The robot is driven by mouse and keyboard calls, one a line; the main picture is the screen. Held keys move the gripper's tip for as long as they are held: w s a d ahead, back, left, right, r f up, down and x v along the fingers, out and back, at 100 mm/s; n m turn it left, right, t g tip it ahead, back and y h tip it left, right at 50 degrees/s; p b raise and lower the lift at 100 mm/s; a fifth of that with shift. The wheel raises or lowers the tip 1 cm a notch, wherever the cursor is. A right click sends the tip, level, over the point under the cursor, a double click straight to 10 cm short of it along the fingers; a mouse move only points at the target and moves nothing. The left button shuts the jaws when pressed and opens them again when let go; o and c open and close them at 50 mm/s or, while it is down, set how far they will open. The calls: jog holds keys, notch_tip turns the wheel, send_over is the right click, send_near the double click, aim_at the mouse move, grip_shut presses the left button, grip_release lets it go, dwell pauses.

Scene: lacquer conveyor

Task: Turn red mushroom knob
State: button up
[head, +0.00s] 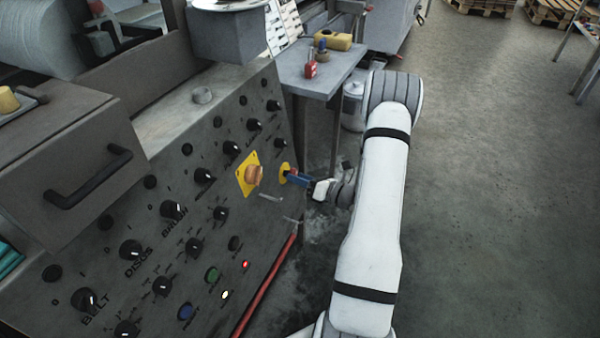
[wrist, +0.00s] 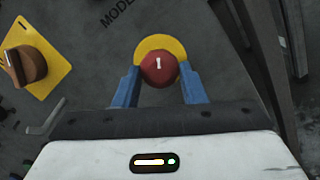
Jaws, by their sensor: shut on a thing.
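The red mushroom knob (wrist: 159,70) sits on a round yellow plate (wrist: 150,43) and carries a short white mark that stands nearly upright in the wrist view. My gripper (wrist: 157,78) has its two blue fingers on either side of the knob, shut on it. In the head view, my gripper (head: 291,177) reaches the right end of the control panel (head: 120,215). There the yellow plate (head: 284,169) shows, and the knob is mostly hidden by the fingers.
An orange rotary switch (head: 254,175) on a yellow square plate is just left of the knob. A thin grey bracket (wrist: 46,118) sticks out below it. Several black knobs cover the panel. A grey table (head: 318,75) stands behind; open floor lies to the right.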

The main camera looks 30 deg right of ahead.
dwell(0.4)
jog(key=o, duration=1)
jog(key=shift+c, duration=0.2)
jog(key=p+v, duration=0.1)
jog(key=v, duration=0.6)
jog(key=shift+s+d+p, duration=0.2)
jog(key=shift+s+p, duration=0.15)
jog(key=shift+p, duration=0.05)
